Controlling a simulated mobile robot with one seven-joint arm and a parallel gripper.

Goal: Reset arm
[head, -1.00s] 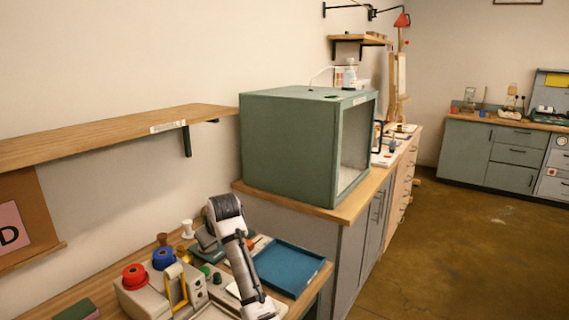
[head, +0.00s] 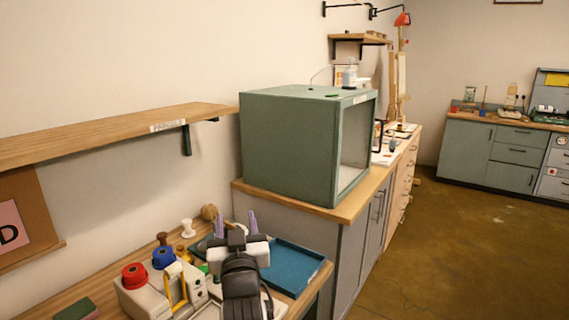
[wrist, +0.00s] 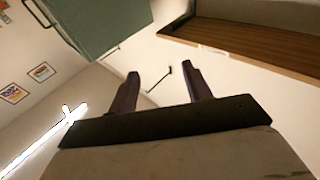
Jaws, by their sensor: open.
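My gripper (head: 236,222) is raised over the right part of the wooden table, in front of the blue tray, with its two purple fingers pointing up and apart. It is open and nothing shows between the fingers. In the wrist view my gripper (wrist: 164,84) shows both fingers spread, against the wall and ceiling. My arm hides part of the table and the left part of the blue tray (head: 297,262).
A grey device (head: 140,297) with red and blue round tops stands left of my arm. A wooden shelf (head: 100,135) juts from the wall above. A green open-fronted box (head: 290,145) stands on the cabinet behind. Floor at the right is clear.

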